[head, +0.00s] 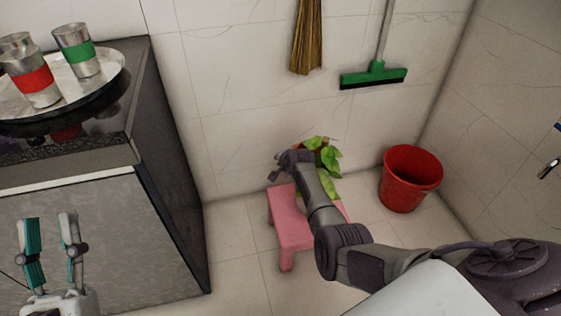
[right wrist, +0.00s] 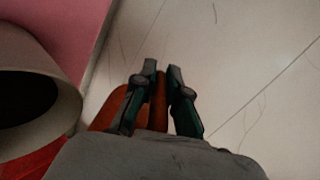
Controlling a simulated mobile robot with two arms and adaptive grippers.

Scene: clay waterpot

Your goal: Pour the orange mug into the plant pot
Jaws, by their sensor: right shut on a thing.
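A leafy green plant (head: 330,160) stands over the pink stool by the wall in the head view; my right arm hides most of its pot. My right gripper (head: 279,170) is beside the leaves, its fingers small and dark. In the right wrist view my right gripper (right wrist: 162,72) is shut on the orange mug (right wrist: 108,117), which shows behind and between the fingers. A pale round rim with a dark inside (right wrist: 70,105) is left of the mug; I cannot tell whether it is the plant pot. My left gripper (head: 50,235) is open and empty at lower left.
The pink stool (head: 286,238) stands on the tiled floor, with a red bucket (head: 410,180) to its right. A tray (head: 107,75) with several metal cups is on the counter (head: 110,160) at left. A broom (head: 306,40) and a green squeegee (head: 373,75) hang on the wall.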

